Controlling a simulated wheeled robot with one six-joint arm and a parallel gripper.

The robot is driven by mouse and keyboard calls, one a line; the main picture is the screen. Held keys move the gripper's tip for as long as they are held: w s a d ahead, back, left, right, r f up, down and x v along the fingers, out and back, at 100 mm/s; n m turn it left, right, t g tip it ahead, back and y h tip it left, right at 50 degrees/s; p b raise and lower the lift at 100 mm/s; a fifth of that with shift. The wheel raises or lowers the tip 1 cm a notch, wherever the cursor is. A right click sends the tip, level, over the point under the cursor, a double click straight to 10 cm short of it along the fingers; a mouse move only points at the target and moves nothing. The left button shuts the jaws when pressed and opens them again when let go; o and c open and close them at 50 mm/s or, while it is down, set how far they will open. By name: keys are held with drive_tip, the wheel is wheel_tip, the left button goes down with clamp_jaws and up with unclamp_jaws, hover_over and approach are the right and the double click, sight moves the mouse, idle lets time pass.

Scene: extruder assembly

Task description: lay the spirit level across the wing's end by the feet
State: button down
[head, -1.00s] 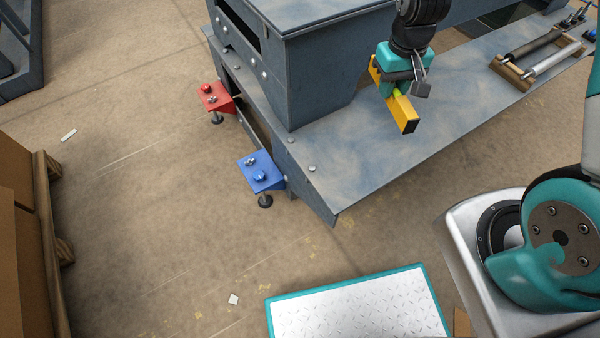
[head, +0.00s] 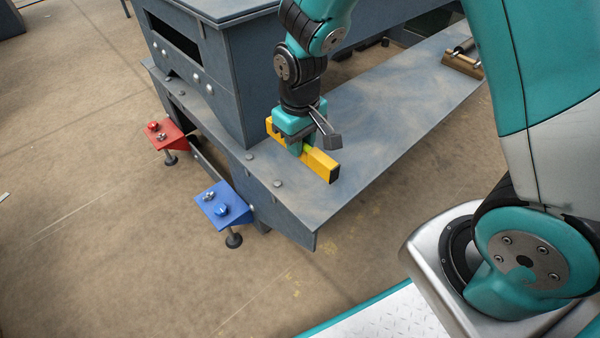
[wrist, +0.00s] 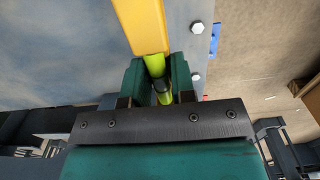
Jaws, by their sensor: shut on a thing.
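The spirit level is a yellow bar (head: 321,165) with a dark end and a green vial at its middle. My gripper (head: 303,148) is shut on its middle, over the grey-blue wing (head: 370,150). In the wrist view the level (wrist: 140,22) runs up between the teal fingers (wrist: 160,85). I cannot tell whether it touches the wing. The wing's near end carries bolt heads. The red foot bracket (head: 165,134) and the blue foot bracket (head: 222,205) stand on dark feet to the left of that end.
The tall machine body (head: 235,80) rises beside the wing, close to the level's far end. A wooden holder with rollers (head: 462,60) lies at the wing's far end. Open floor (head: 130,260) lies in front of the feet.

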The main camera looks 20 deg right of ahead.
sight(300, 176)
wheel_tip(300, 176, down, 7)
drive_tip(key=shift+f+b, duration=0.2)
drive_tip(key=shift+b, duration=0.95)
drive_tip(key=shift+f, duration=0.15)
drive_tip(key=c, duration=1)
unclamp_jaws()
drive_tip(key=shift+o, duration=0.2)
wheel_tip(300, 176, up, 12)
drive_tip(key=p, duration=0.5)
drive_tip(key=s+a+r+n+y, duration=0.1)
drive_tip(key=s+a+r+y, duration=0.1)
drive_tip(key=s+r, duration=0.6)
drive_tip(key=s+a+r+n+y, duration=0.2)
drive_tip(key=s+r, duration=0.7)
drive_tip(key=s, duration=0.1)
drive_tip(key=shift+s+a, duration=0.25)
drive_tip(key=shift+s, duration=0.05)
